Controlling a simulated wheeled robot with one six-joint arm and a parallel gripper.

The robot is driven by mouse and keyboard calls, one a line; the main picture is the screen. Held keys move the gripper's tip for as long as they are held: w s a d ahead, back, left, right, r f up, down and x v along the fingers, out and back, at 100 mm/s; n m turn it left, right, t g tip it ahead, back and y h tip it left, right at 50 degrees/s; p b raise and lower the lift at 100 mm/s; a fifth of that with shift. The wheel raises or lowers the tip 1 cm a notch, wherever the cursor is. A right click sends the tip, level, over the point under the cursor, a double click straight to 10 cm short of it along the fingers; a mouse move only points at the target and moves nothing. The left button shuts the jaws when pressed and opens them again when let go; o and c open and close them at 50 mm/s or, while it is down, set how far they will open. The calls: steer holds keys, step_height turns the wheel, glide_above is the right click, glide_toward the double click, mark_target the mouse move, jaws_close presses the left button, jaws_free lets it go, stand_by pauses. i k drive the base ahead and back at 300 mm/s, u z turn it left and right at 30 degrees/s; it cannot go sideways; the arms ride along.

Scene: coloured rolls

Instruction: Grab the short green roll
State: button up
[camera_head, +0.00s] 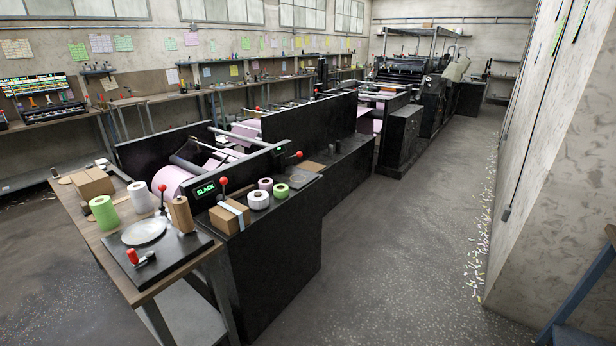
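A short green roll (281,191) sits on the black top of the machine cabinet (275,260), just right of a white roll (258,200) and close to a small pinkish-white roll (265,184). A taller green roll (104,213) stands upright on the wooden bench (85,226) at the left. My gripper is not in this view.
The bench also holds a brown roll (181,215) and a white roll (139,197). The aisle floor (410,250) at right is clear.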

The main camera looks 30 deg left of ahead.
mark_target(280, 191)
steer(key=u, duration=0.65)
steer(key=i, duration=1.65)
steer(key=u, duration=1.85)
steer(key=i, duration=1.2)
steer(key=u, duration=0.45)
